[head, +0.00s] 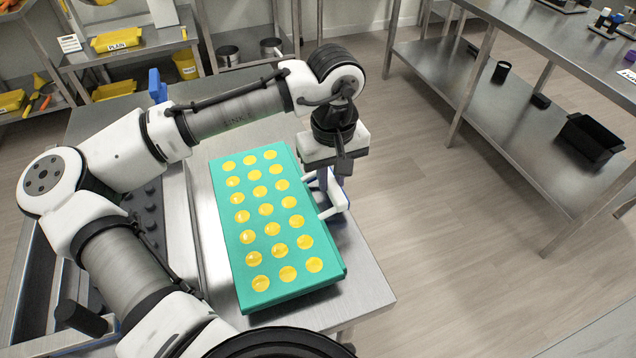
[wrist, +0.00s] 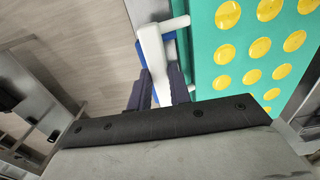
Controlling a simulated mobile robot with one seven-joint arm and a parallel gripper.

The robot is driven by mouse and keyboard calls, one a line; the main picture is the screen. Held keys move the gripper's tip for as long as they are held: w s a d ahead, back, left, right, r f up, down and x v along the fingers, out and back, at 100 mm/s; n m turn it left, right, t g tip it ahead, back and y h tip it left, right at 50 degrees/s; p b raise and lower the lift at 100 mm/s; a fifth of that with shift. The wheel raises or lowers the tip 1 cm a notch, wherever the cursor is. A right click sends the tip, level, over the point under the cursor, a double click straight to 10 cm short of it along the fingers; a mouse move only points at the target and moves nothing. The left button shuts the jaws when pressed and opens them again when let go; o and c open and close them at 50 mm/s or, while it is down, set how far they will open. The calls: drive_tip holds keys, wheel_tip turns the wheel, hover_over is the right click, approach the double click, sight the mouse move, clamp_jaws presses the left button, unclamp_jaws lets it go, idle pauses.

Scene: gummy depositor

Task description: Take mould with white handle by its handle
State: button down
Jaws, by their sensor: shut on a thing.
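The mould (head: 244,208) is a teal slab with rows of round yellow-filled cavities. It lies on the steel table, and its white handle (head: 338,197) sticks out from its right side. In the wrist view the mould (wrist: 229,50) is at the right and its white handle (wrist: 152,52) runs down between my fingers. My gripper (head: 330,180) is at the mould's right side, pointing down, shut on the white handle. In the wrist view my gripper (wrist: 160,92) has dark fingers on both sides of the handle. The fingertips are partly hidden in the head view.
The steel table (head: 368,282) has a narrow bare strip at its front right. A dark studded tray lies left of the mould, partly behind my arm. A steel shelf table (head: 480,90) stands at the right beyond open floor. Yellow bins (head: 115,40) sit at the back left.

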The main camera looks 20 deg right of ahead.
wheel_tip(320, 180, up, 19)
drive_tip(key=b, duration=0.1)
drive_tip(key=shift+r, duration=0.15)
drive_tip(key=c, duration=1.8)
unclamp_jaws()
clamp_jaws()
idle(0.8)
